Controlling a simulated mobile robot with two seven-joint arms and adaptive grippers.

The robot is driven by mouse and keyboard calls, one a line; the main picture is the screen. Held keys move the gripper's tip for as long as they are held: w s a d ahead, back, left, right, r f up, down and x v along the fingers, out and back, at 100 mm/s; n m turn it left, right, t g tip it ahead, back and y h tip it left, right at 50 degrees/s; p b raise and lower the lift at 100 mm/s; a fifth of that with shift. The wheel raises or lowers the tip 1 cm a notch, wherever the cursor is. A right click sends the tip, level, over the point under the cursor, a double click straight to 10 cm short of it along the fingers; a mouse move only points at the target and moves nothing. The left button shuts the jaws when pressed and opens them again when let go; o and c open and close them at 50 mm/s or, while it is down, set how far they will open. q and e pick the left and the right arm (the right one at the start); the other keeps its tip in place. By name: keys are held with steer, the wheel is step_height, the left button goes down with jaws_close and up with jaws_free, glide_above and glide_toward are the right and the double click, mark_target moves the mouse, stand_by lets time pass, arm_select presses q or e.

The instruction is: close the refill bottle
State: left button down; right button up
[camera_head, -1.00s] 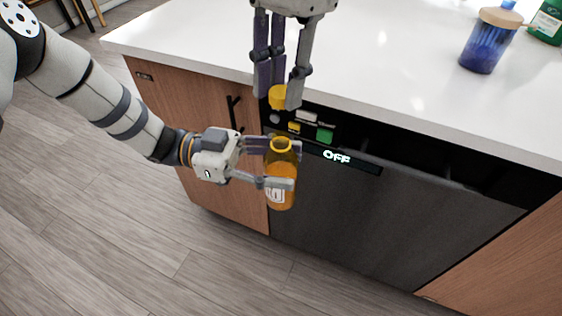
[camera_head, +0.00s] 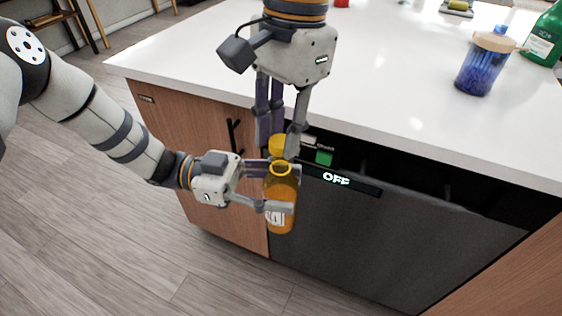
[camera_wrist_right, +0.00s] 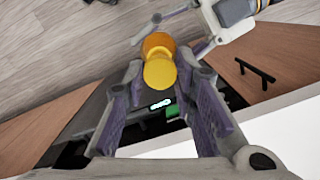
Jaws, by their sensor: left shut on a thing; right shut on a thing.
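The amber refill bottle (camera_head: 280,190) is upright in front of the dishwasher, with a label low on its side. My left gripper (camera_head: 274,187) is shut around its body from the left. The bottle's yellow neck ring is visible and uncapped. My right gripper (camera_head: 279,146) points down from above, shut on the yellow cap (camera_head: 277,145). The cap is just above and slightly behind the mouth in the head view; whether they touch is unclear. In the right wrist view the cap (camera_wrist_right: 160,73) overlaps the bottle (camera_wrist_right: 157,42), hiding part of it.
The white countertop (camera_head: 400,85) edge is close behind my right gripper. A blue jar with a wooden lid (camera_head: 482,62) and a green bottle (camera_head: 546,38) stand on it. The dishwasher front (camera_head: 370,230) is right behind the refill bottle. The floor at left is free.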

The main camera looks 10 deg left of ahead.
mark_target(283, 141)
stand_by(0.3)
steer(key=shift+f, duration=0.9)
steer(key=shift+f, duration=0.6)
steer(key=m, duration=0.3)
steer(key=shift+d, duration=0.1)
steer(key=m+t, duration=0.1)
steer(key=m, duration=0.5)
steer(key=shift+m, duration=0.4)
steer(key=o, duration=0.7)
